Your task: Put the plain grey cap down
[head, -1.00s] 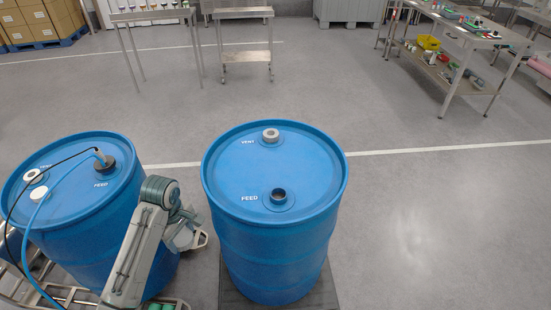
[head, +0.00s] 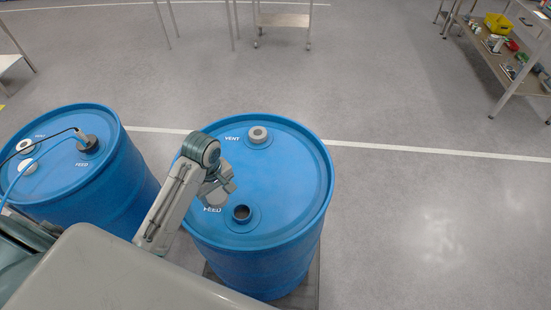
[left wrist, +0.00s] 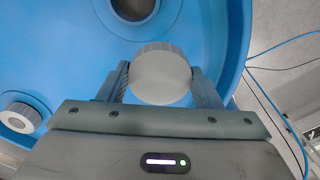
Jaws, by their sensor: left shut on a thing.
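The plain grey cap (left wrist: 160,76) is round and pale, held between the two fingers of my left gripper (left wrist: 162,84) in the left wrist view. In the head view the left gripper (head: 222,190) is over the top of the middle blue drum (head: 290,205), and the cap (head: 215,199) shows in part below it. The open FEED hole (head: 242,213) is just right of and nearer than the gripper. In the left wrist view this hole (left wrist: 133,5) lies beyond the cap. I cannot tell whether the cap touches the drum top. My right gripper is out of view.
A grey cap closes the VENT (head: 258,134) of the middle drum. A second blue drum (head: 60,180) stands at left, with hoses into its dark FEED fitting (head: 87,144) and a pale cap (head: 28,167) on top. Open floor lies to the right.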

